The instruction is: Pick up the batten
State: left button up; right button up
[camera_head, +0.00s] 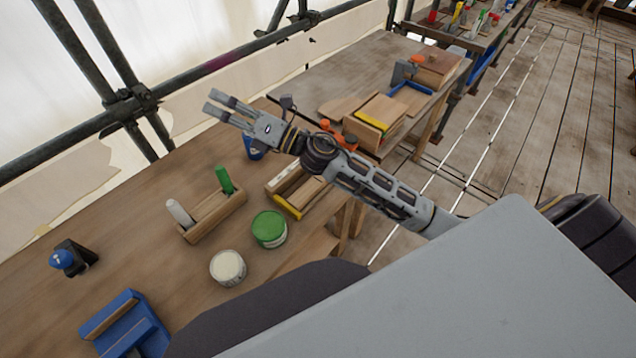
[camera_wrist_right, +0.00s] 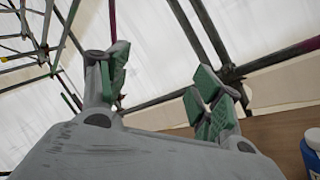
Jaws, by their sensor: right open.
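My right gripper (camera_head: 213,102) is open and empty, raised above the far side of the wooden workbench (camera_head: 130,215), its fingers pointing left. In the right wrist view its two green-padded fingers (camera_wrist_right: 160,92) are apart with only sheeting and poles between them. I cannot tell for certain which piece is the batten. A wooden strip (camera_head: 108,314) lies in a blue holder (camera_head: 128,335) at the near left of the bench, well away from the gripper. My left gripper is not in view.
A wooden caddy (camera_head: 212,215) holds a green and a white handle. A green tin (camera_head: 269,229), a white tin (camera_head: 227,267) and a blue-knobbed tool (camera_head: 62,259) stand nearby. Dark scaffold poles (camera_head: 165,88) run behind the bench. A second table (camera_head: 350,72) is farther right.

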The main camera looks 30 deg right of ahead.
jog(key=s+d+f+n+g+h, duration=0.1)
jog(key=s+f+n+g+h, duration=0.25)
jog(key=f+n+g, duration=1.3)
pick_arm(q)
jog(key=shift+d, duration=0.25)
pick_arm(e)
jog(key=w+d+n+t+h, duration=0.1)
jog(key=d+n+h, duration=0.5)
jog(key=d, duration=2.1)
jog(key=w+h, duration=0.1)
jog(key=h, duration=0.5)
jog(key=shift+d+r+n, duration=0.15)
jog(key=shift+d+n, duration=0.1)
jog(key=shift+n, duration=0.1)
